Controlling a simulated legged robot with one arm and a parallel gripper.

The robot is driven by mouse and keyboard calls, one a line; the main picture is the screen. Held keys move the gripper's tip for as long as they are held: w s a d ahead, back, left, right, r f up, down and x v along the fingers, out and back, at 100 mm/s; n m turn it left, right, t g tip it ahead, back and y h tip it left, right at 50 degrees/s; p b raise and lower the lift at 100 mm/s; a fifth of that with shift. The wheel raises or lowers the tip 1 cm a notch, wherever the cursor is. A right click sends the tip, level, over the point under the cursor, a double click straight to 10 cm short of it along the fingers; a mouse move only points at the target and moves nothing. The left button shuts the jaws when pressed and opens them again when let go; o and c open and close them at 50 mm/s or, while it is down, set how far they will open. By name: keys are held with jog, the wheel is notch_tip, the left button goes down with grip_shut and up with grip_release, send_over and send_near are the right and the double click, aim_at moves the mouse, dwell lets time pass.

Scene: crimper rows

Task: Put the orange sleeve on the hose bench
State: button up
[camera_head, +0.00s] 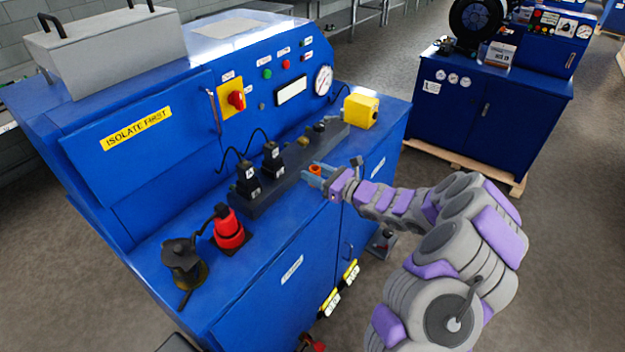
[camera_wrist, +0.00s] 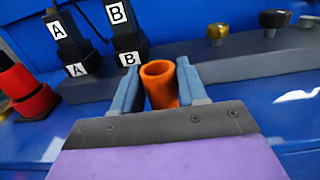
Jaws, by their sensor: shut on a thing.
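The orange sleeve (camera_wrist: 160,86) is a short hollow tube, upright between the two blue-grey fingers of my gripper (camera_wrist: 157,78) in the wrist view. My gripper is shut on it. In the head view the sleeve (camera_head: 315,170) shows small between the fingers of my gripper (camera_head: 317,175), near the front edge of the large blue bench (camera_head: 285,235). Whether the sleeve touches the bench top cannot be told. No label reading hose bench is legible. A second blue bench (camera_head: 480,125) stands at the back right, with a black round part on top.
A dark grey block (camera_head: 330,135) carries black plugs marked A and B (camera_head: 272,160) and small fittings. A red connector (camera_head: 228,230), a dark capped part (camera_head: 184,262) and a yellow box (camera_head: 360,111) stand on the large bench. Grey floor (camera_head: 560,200) separates the benches.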

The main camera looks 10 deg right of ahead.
jog(key=shift+d+f, duration=0.15)
jog(key=shift+f, duration=1)
jog(key=a, duration=0.2)
jog(key=shift+a+r, duration=0.1)
jog(key=shift+a, duration=0.2)
jog(key=shift+d, duration=0.1)
jog(key=o, duration=0.6)
jog(key=shift+d, duration=0.1)
jog(key=o, duration=0.4)
jog(key=shift+d, duration=0.5)
jog(key=shift+o, duration=0.2)
jog(key=shift+a, duration=0.15)
jog(key=shift+a, duration=0.1)
